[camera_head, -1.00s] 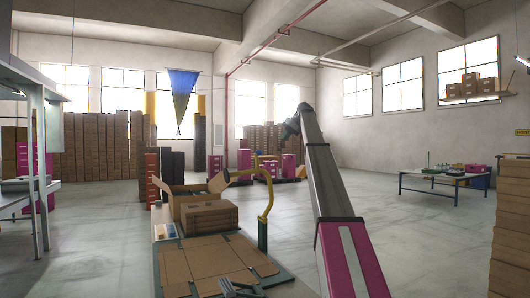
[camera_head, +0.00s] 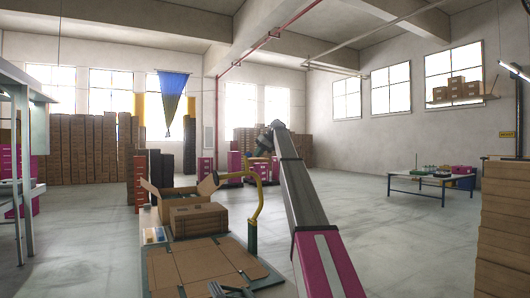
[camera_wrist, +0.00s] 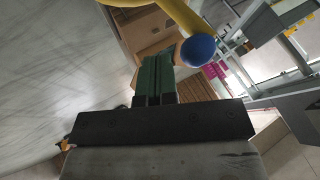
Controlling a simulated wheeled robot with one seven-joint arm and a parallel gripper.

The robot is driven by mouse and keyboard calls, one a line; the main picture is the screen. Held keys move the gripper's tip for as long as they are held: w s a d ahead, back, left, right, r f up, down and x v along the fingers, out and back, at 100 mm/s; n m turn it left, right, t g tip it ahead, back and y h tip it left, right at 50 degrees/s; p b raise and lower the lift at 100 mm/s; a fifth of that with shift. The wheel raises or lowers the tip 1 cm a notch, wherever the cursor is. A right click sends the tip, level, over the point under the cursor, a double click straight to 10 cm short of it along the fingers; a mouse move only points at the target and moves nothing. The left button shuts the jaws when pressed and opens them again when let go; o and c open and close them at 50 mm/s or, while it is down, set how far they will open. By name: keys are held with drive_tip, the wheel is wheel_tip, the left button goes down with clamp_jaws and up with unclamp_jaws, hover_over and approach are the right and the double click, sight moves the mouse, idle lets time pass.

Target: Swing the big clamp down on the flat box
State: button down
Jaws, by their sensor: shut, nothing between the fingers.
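The flat box (camera_head: 205,264) is an unfolded brown cardboard sheet on a dark green board. The big clamp (camera_head: 251,215) is a yellow bent bar rising at the board's right side, its top arm reaching left above the board. In the wrist view the yellow bar (camera_wrist: 184,14) ends in a blue knob (camera_wrist: 197,50). My gripper (camera_wrist: 157,58) has its green fingers shut and empty, just left of the knob. I cannot tell whether they touch it. In the head view my gripper is not clearly seen.
A brown carton (camera_head: 198,220) stands behind the flat box, with an open box (camera_head: 176,192) behind it. A small dark clamp (camera_head: 230,291) sits at the board's near edge. A blue-framed table (camera_head: 430,184) stands at right. Open floor lies between.

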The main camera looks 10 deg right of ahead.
drive_tip(key=shift+s+a, duration=0.15)
drive_tip(key=shift+a, duration=0.35)
